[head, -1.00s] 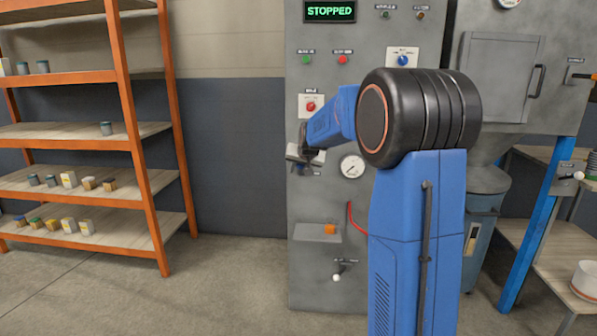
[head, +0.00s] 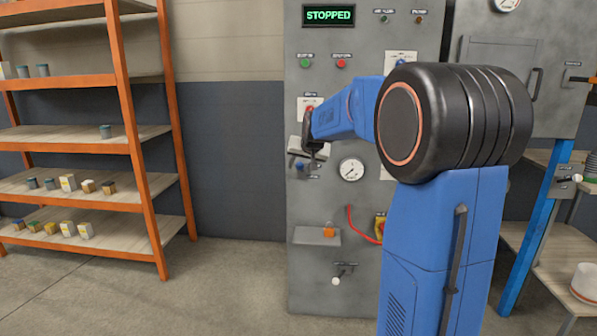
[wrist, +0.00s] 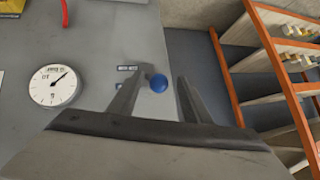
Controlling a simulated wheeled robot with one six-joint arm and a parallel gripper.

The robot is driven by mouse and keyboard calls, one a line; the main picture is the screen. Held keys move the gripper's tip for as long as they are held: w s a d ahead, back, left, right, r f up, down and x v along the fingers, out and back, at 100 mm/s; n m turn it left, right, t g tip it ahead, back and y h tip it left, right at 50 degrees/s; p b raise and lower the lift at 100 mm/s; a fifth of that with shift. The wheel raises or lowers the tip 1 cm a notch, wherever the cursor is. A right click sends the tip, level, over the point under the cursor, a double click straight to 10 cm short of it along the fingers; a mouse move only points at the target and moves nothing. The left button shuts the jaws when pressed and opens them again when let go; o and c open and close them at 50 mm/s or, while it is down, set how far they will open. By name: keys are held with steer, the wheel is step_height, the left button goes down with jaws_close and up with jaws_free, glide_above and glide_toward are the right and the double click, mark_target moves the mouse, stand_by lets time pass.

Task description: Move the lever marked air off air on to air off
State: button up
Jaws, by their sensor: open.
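A lever with a blue ball knob (wrist: 158,83) stands out from the grey machine panel (wrist: 110,35). In the wrist view the knob shows between my fingertips, nearer the left one; contact cannot be made out. Small labels (wrist: 127,69) sit beside it, too small to read, so I cannot confirm the air off / air on marking. My gripper (wrist: 161,92) is open and empty. In the head view my gripper (head: 308,150) is at the panel's left side, and the blue knob (head: 300,164) shows just below it, partly hidden.
A pressure gauge (head: 351,169) is right of the lever. Below are a small ledge with an orange block (head: 328,231) and a white-knobbed lever (head: 336,281). Green (head: 305,62) and red (head: 341,63) buttons are above. Orange shelving (head: 130,130) stands left; floor between is clear.

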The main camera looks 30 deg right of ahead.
steer(key=v, duration=1)
steer(key=shift+s+r, duration=0.25)
